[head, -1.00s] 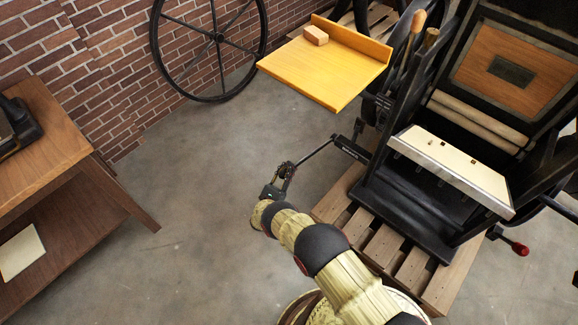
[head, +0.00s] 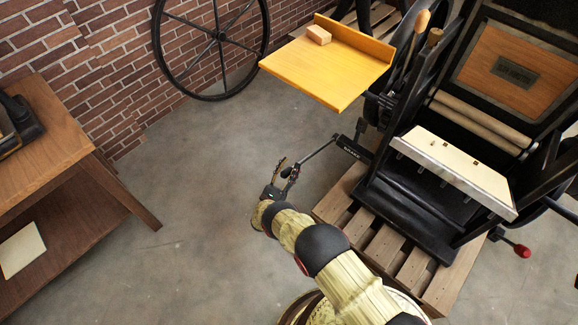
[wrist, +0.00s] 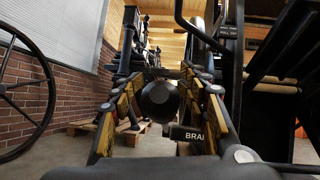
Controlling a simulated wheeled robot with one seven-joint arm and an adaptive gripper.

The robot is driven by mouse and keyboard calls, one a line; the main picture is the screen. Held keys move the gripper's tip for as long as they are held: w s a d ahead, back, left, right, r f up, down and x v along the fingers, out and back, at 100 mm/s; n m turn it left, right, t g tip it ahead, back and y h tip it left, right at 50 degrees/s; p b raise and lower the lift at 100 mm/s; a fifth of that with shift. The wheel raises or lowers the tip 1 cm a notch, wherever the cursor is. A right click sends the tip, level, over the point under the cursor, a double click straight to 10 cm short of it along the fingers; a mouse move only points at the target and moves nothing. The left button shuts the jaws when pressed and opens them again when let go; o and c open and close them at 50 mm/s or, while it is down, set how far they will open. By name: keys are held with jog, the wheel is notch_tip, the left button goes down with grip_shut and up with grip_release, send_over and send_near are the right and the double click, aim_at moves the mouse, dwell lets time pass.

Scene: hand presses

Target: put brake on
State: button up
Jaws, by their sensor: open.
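The brake lever is a thin dark rod (head: 317,151) on the press. It runs from a black block marked "BRAKE" (head: 352,149) down-left to my gripper (head: 281,172). In the wrist view the lever's round black knob (wrist: 159,101) appears between the two spread fingers of my gripper (wrist: 160,88), with a gap on each side. The lettering "BRA" (wrist: 195,135) shows behind the right finger, which hides the rest. My gripper is open and holds nothing. Contact with the knob cannot be told.
The black hand press (head: 410,205) stands on a wooden pallet (head: 383,245). A yellow board (head: 325,75) with a small wooden block (head: 319,35) juts out above the lever. A large spoked wheel (head: 218,35) leans by the brick wall. A wooden table (head: 60,150) is at left. Floor between is clear.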

jog(key=v, duration=1.2)
dwell(0.3)
